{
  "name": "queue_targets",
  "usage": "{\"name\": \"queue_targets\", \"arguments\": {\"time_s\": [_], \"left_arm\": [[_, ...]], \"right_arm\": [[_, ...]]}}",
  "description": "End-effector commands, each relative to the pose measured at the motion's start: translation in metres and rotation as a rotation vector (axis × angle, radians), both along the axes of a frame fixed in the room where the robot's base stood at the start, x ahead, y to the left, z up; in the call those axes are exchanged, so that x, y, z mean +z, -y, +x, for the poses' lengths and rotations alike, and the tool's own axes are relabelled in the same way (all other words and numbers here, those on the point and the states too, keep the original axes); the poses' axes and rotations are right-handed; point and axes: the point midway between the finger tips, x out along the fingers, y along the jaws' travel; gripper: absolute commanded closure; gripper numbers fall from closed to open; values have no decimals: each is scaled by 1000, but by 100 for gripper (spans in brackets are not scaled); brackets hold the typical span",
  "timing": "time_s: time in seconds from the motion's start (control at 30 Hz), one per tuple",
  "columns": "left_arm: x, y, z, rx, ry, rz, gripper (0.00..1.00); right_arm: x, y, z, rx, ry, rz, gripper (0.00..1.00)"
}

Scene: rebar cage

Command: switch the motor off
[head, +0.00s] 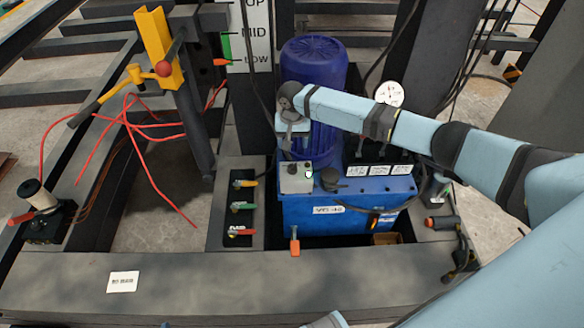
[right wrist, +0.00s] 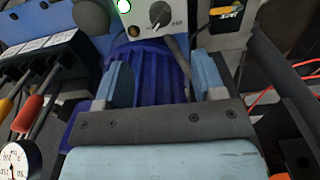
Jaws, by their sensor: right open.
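The blue motor (head: 316,75) stands upright on the blue tank (head: 330,213). A small light-grey switch box (head: 294,182) with a lit green lamp (head: 309,174) sits on the tank at the motor's foot. In the right wrist view the green lamp (right wrist: 123,5) is lit beside a dark rotary knob (right wrist: 158,14) on the box face. My right gripper (head: 291,145) points down in front of the motor, above the switch box. In the right wrist view its two fingers (right wrist: 164,78) are apart, with nothing between them, short of the knob. The left gripper does not show.
A gauge (head: 390,94) and a row of labelled levers (head: 380,158) stand right of the motor. Three coloured valve handles (head: 242,208) are on a plate to the left. A yellow bracket (head: 157,45) with red hoses is farther left. A grey beam (head: 220,285) crosses the front.

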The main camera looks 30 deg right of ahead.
Motion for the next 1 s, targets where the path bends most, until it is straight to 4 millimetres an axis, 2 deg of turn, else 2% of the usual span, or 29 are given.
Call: {"name": "queue_targets", "arguments": {"time_s": [0.03, 0.3, 0.5, 0.7, 0.97, 1.0], "left_arm": [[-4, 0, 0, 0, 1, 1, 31], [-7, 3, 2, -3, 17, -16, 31], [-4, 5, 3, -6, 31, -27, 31], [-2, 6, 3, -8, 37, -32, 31], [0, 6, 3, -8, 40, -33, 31], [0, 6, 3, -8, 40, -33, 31]], "right_arm": [[-13, 0, -1, 0, -2, 0, 37], [-72, -1, 0, 1, -1, 0, 37], [-102, 0, 0, 1, 0, 0, 37], [-114, -1, 0, 1, 2, 1, 37], [-115, -1, 0, 2, 2, 1, 37], [-115, -1, 0, 2, 1, 0, 41]]}}
